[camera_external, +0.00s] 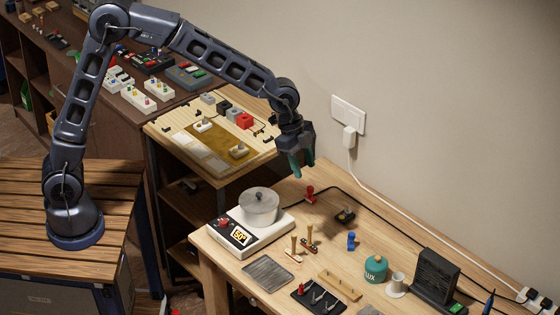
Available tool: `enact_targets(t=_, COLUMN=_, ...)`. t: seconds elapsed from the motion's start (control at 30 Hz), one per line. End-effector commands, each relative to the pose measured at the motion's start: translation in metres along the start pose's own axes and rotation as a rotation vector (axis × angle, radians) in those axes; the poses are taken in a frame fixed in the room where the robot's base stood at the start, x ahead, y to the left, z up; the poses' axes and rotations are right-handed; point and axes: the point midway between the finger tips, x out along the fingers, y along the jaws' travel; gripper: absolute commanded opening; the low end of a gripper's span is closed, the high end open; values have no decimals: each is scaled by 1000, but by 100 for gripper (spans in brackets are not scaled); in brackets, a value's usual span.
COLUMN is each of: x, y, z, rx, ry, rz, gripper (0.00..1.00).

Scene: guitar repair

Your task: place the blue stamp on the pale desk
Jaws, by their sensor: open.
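The blue stamp (351,241), small with a knob-like handle, stands upright on the light wooden workbench (337,257) at the front. My gripper (301,164) points down with its fingers open and empty. It is above the back left part of that workbench, up and to the left of the blue stamp and apart from it. A second, smaller pale-topped desk (162,130) stands behind and to the left, carrying a brown mat and small parts. I cannot tell for certain which of the two pale surfaces is the pale desk.
A red stamp (309,195) and a small black-and-yellow item (344,216) stand near the blue stamp. A pot (259,207) sits on a white scale (240,240). A teal canister (375,269), white cup (396,284) and black device (435,277) stand to the right.

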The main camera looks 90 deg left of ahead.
Motion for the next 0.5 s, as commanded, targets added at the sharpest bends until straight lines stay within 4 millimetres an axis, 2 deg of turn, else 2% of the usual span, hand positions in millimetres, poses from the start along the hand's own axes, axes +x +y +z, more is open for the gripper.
enact_targets(t=0.03, x=-18, y=12, z=4, rx=-10, ry=-3, rz=-12, gripper=42)
enact_targets(t=0.1, x=-39, y=26, z=10, rx=-32, ry=-8, rz=-25, gripper=42)
enact_targets(t=0.27, x=-82, y=60, z=29, rx=-87, ry=-16, rz=-54, gripper=42)
enact_targets(t=0.5, x=-140, y=112, z=66, rx=-174, ry=-19, rz=-96, gripper=42)
